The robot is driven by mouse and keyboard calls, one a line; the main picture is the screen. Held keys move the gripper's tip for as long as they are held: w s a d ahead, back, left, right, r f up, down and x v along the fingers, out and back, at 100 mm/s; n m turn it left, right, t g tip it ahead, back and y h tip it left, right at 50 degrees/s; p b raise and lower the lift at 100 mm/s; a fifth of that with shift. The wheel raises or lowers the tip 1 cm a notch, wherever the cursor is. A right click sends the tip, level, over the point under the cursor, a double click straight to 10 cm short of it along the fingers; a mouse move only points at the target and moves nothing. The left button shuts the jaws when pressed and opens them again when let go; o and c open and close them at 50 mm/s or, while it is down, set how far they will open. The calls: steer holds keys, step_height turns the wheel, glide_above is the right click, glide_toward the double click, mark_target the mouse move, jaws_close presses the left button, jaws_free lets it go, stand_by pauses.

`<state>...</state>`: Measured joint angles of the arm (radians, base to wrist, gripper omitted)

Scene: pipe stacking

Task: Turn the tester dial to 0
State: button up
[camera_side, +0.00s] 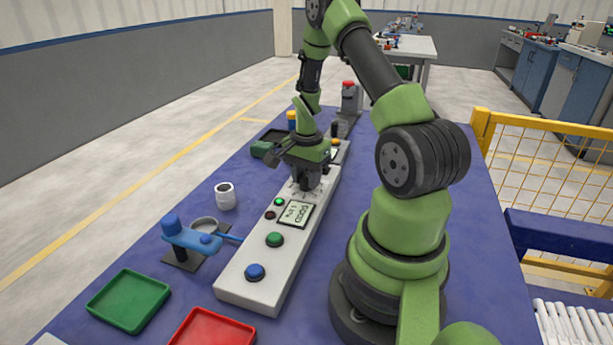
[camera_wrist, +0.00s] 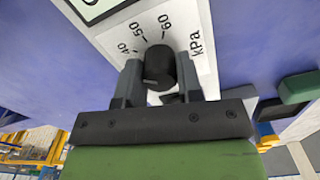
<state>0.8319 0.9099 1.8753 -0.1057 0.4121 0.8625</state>
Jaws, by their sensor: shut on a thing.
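The tester (camera_side: 256,271) is a long pale box on the blue table, with a small screen (camera_side: 295,213), a lit green lamp (camera_side: 280,201), a green button (camera_side: 275,239) and a blue button (camera_side: 255,271). Its dial (camera_wrist: 160,65) is a black round knob, seen in the wrist view between the fingers, with printed marks 40, 50, 60 and kPa around it. The 0 mark is hidden. My gripper (camera_wrist: 158,78) is shut on the dial from above; in the side view the gripper (camera_side: 306,184) covers most of it. I cannot tell exactly where the pointer stands.
A white pipe piece (camera_side: 225,196) and a blue clamp-like fixture (camera_side: 188,236) stand left of the tester. A green tray (camera_side: 128,301) and a red tray (camera_side: 212,330) lie at the front. A red-topped post (camera_side: 348,97) stands at the back.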

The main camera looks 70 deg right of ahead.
steer(key=shift+n, duration=0.3)
steer(key=n, duration=0.8)
steer(key=shift+n, duration=0.3)
steer(key=n, duration=1.8)
steer(key=shift+n, duration=0.4)
steer(key=shift+a+n, duration=0.1)
steer(key=shift+n, duration=1.8)
